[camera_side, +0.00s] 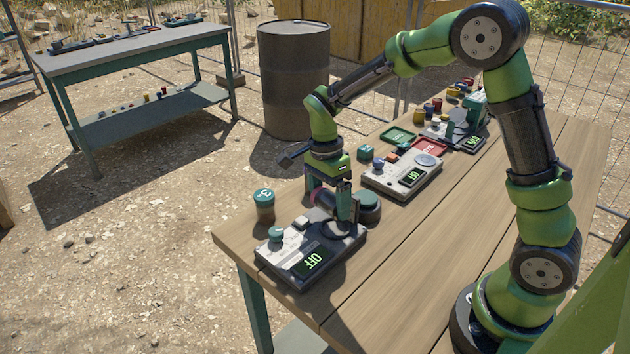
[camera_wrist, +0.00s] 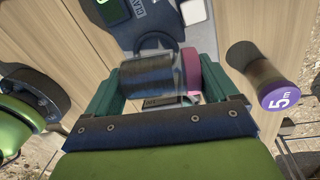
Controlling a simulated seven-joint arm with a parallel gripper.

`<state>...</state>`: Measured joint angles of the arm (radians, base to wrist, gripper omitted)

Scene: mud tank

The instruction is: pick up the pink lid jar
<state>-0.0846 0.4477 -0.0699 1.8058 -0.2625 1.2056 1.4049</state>
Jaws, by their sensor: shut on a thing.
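The pink lid jar (camera_wrist: 147,78) shows in the wrist view, lying sideways between the fingers. Its pink lid (camera_wrist: 187,72) faces the right finger and its clear, dark-tinted body faces the left one. My gripper (camera_wrist: 160,80) is shut on it, end to end. In the side view my gripper (camera_side: 333,204) is low over the front scale (camera_side: 310,252), whose display reads OFF. I cannot tell whether the jar touches the scale.
A teal-lidded jar marked 3 (camera_side: 264,206) stands left of the gripper, and another round container (camera_side: 369,207) stands close on its right. A purple-lidded jar (camera_wrist: 278,95) shows in the wrist view. A second scale (camera_side: 402,175) and trays (camera_side: 430,148) are farther back. The front-right tabletop (camera_side: 400,270) is clear.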

